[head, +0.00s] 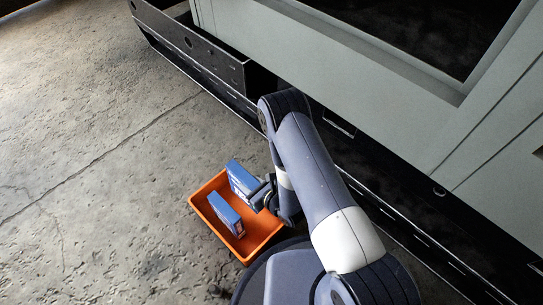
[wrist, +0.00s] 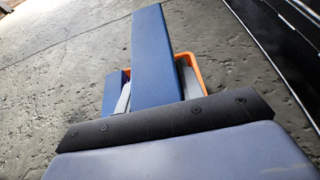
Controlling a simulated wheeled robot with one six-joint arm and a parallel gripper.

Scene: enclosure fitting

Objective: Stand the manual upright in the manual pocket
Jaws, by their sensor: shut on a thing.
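A blue manual (head: 240,178) is in my gripper (head: 262,196), which is shut on it at the orange bin. It stands on edge, slightly tilted; I cannot tell if it still touches the bin floor. In the wrist view the held manual (wrist: 161,55) stretches away from the dark finger (wrist: 170,118). A second blue manual (head: 226,213) stands in the bin, left of the held one, and shows in the wrist view (wrist: 115,95). I cannot clearly make out the manual pocket; a dark open-topped metal box (head: 190,45) projects from the cabinet at the top.
The orange bin (head: 259,245) sits on the concrete floor (head: 90,190). The grey cabinet (head: 330,60) with its dark base (head: 400,185) rises at the right, close to my arm. The floor left of the bin is clear.

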